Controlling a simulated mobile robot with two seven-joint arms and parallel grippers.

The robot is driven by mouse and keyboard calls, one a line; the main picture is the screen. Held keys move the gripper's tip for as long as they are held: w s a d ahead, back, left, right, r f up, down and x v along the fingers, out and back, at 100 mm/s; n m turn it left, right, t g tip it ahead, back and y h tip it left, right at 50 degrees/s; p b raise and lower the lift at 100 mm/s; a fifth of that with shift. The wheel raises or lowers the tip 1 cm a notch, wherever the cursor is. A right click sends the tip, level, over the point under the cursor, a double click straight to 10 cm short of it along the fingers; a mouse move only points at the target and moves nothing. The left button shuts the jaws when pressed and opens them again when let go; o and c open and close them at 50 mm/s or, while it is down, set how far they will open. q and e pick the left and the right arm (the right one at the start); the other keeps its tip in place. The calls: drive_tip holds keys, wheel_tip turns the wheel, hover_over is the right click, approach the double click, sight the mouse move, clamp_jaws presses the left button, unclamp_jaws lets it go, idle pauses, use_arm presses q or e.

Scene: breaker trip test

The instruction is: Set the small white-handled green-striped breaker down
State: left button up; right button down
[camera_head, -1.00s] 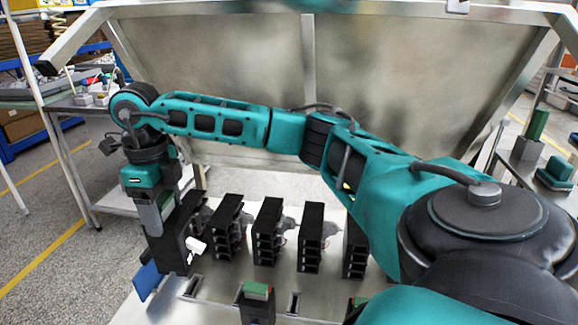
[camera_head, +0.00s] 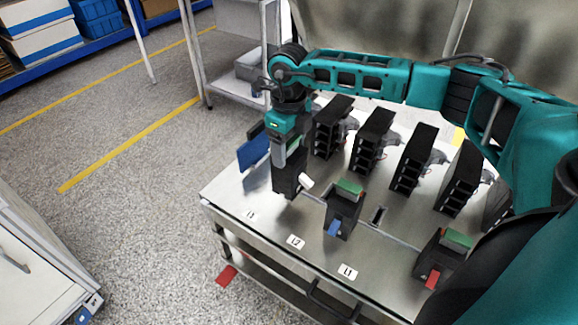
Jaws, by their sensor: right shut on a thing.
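My right gripper (camera_head: 287,152) reaches down from the arm that comes in from the right. It is shut on the top of a small black breaker with a white handle (camera_head: 290,179). Some green shows at the breaker's top beside the fingers; the rest of its top is hidden. The breaker is held roughly upright over the left end of the metal table (camera_head: 325,255). I cannot tell whether its underside touches the table. My left gripper is not in view.
A green-topped breaker with a blue handle (camera_head: 341,212) stands just right of the held one; a red-handled one (camera_head: 437,261) is further right. Several tall black modules (camera_head: 371,141) stand in a row behind. A blue panel (camera_head: 253,151) is close on the left.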

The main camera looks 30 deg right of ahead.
drive_tip(key=shift+f+b, duration=0.45)
drive_tip(key=shift+f, duration=2.6)
drive_tip(key=shift+c, duration=0.5)
unclamp_jaws()
